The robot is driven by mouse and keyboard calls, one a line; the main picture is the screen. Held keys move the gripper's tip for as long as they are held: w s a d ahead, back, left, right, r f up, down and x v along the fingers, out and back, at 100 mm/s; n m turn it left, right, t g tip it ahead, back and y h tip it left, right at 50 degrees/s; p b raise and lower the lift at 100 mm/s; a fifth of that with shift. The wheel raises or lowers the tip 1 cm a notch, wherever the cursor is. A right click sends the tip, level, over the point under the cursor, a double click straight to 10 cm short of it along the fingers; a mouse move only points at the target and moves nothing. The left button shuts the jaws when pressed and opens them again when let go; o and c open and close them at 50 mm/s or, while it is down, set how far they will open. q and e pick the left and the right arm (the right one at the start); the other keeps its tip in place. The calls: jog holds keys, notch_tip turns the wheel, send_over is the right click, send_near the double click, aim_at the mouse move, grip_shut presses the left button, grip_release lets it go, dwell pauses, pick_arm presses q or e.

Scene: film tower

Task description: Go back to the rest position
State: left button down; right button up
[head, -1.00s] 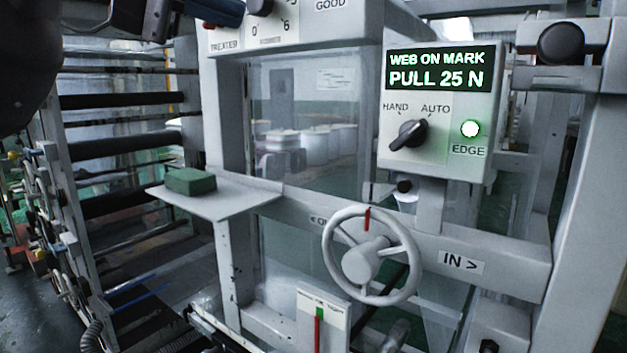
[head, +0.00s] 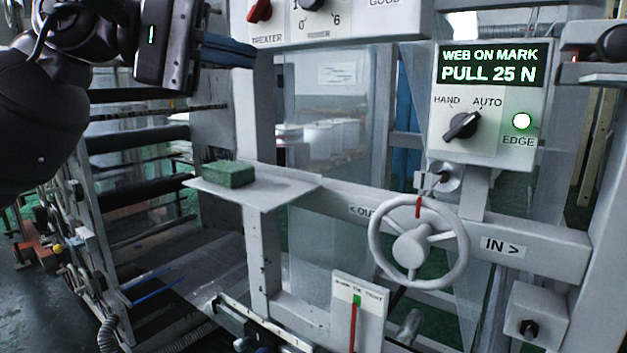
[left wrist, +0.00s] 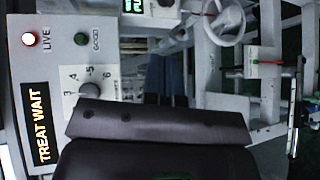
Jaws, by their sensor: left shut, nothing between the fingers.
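My left gripper (head: 228,50) is at the upper left of the head view, shut and empty, just left of the treater panel (head: 330,22) and apart from it as far as I can see. In the left wrist view the dark gripper (left wrist: 160,122) fills the lower middle and hides part of the scene. My left arm comes in from the upper left. My right gripper is not in view.
The control box (head: 485,105) reads WEB ON MARK, PULL 25 N; its knob points toward AUTO. A handwheel (head: 380,243) and a shelf (head: 270,192) with a green block (head: 229,174) stand below. The treat display (left wrist: 43,122) reads TREAT WAIT. Rollers lie left.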

pick_arm(q)
jog(key=w+a+f+m+t+y, duration=0.15)
jog(key=a+f+m+t, duration=0.35)
jog(key=f+m, duration=0.6)
jog(key=w+a+f+m+t+y, duration=0.1)
jog(key=w+a+f+m+t, duration=0.4)
jog(key=f, duration=1)
jog(key=s+a+f+m+t+y, duration=0.1)
jog(key=a+f+m+t, duration=0.1)
jog(key=f+m+t, duration=0.95)
jog(key=s+a+f+n+g+y, duration=0.2)
jog(key=s+a+f+n+y, duration=0.15)
jog(key=f+n, duration=0.45)
jog(key=s+a+f+n+g+y, duration=0.25)
jog(key=s+f+n+y, duration=0.35)
jog(key=f, duration=0.5)
jog(key=s+a+f+n+g+y, duration=0.1)
jog(key=s+f+n+g+y, duration=0.1)
jog(key=s+f+n+g, duration=0.5)
jog(key=s+f+n, duration=0.4)
jog(key=s+f, duration=0.3)
jog(key=f, duration=0.1)
jog(key=shift+s+a+y, duration=0.3)
jog(key=shift+s+a, duration=0.05)
jog(key=shift+s, duration=0.05)
